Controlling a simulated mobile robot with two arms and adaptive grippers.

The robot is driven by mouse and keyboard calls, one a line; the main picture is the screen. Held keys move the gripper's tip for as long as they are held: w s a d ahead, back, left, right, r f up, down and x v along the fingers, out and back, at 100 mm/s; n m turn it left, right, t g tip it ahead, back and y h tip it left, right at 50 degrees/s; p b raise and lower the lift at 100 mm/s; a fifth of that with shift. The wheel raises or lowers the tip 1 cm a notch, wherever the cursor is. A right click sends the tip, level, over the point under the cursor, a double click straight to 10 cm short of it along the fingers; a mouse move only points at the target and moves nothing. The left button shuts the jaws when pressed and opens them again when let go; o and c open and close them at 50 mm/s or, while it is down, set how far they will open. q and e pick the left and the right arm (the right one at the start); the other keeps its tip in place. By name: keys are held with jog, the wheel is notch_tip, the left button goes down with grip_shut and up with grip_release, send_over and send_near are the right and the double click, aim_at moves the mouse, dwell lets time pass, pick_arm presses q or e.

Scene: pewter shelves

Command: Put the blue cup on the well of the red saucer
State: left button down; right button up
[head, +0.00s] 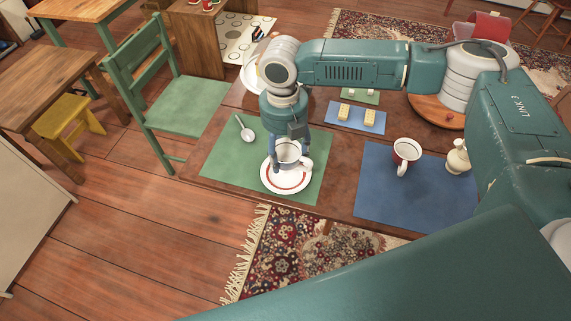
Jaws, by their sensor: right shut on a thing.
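The blue cup (288,153), pale with a dark rim at this size, is held in my right gripper (287,160). The gripper points down with its fingers shut on the cup, partly hiding it. The red saucer (286,187), white with a red ring, lies on the green mat (221,157). The cup is upright over the back part of the saucer in the picture and covers its well. I cannot tell whether its base touches the saucer. My left gripper is not in view.
A spoon (246,132) lies on the green mat, left of the saucer. A red-and-white cup (405,153) and a cream pot (457,158) stand at the blue mat (385,203). A small blue mat (344,120) with yellow pieces lies behind. A green chair (187,103) stands left.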

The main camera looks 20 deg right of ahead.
aim_at(286, 166)
jog(key=shift+f, duration=2.65)
jog(key=shift+c, duration=0.6)
jog(key=o, duration=1.4)
notch_tip(286, 166, up, 12)
jog(key=shift+w+a+b, duration=0.15)
jog(key=shift+b, duration=0.15)
